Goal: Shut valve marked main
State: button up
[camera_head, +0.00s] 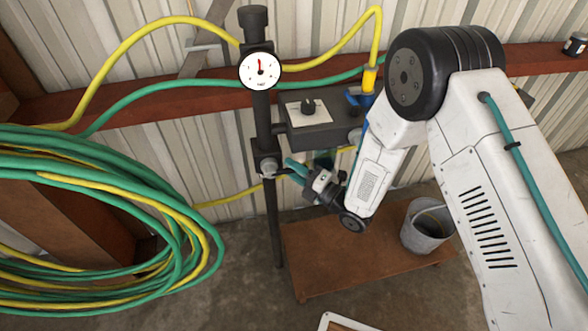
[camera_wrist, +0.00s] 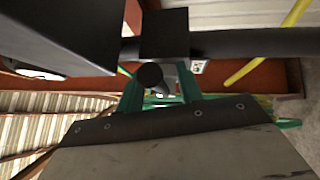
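In the head view my gripper (camera_head: 292,168) has teal fingers pointing left at the lower part of a black standpipe (camera_head: 262,120). The fingertips are close to a round grey fitting (camera_head: 267,167) on that pipe. In the wrist view the fingers (camera_wrist: 160,92) stand apart, with a round dark knob or rod end (camera_wrist: 150,75) showing between them and a gap at its right. I cannot tell whether they touch it. A blue lever (camera_head: 357,98) sits below a yellow hose end at the box's right. No "main" marking is readable; a small white label (camera_wrist: 198,67) shows in the wrist view.
A pressure gauge (camera_head: 260,70) is on the standpipe. Coiled green and yellow hoses (camera_head: 110,215) hang at left. A bucket (camera_head: 427,228) stands on a low brown platform (camera_head: 340,262).

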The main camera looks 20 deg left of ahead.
jog(key=v, duration=0.7)
jog(key=shift+s+d, duration=0.15)
jog(key=shift+d, duration=0.2)
dwell(0.4)
